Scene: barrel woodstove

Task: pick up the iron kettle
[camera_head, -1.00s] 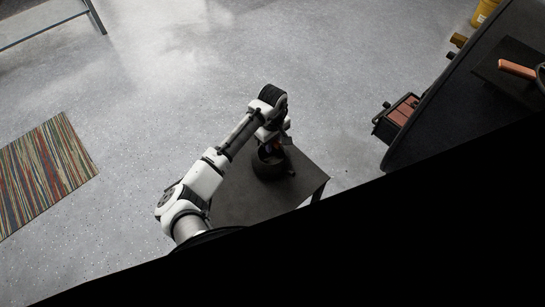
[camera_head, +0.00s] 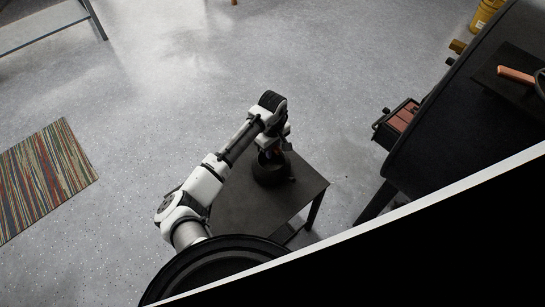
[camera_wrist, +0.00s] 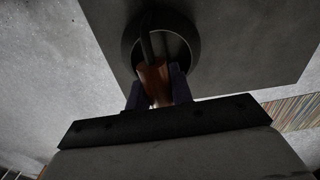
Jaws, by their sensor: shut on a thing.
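The iron kettle (camera_head: 268,174) is dark and round, and shows over a small dark table (camera_head: 235,205) in the head view. In the wrist view the kettle (camera_wrist: 188,22) is seen close from above, with a brown wooden grip (camera_wrist: 155,78) on its handle. My gripper (camera_wrist: 158,84) is shut on this grip, one finger on each side. In the head view my gripper (camera_head: 272,148) is above the kettle and partly hidden by my arm. I cannot tell whether the kettle's base touches the table.
A large black barrel stove (camera_head: 450,115) stands at the right, with a dark box of reddish-brown pieces (camera_head: 401,120) beside it. An orange-handled pan (camera_head: 515,75) is on the stove. A yellow bucket (camera_head: 486,14) is behind. A striped rug (camera_head: 45,180) lies left. The floor between is clear.

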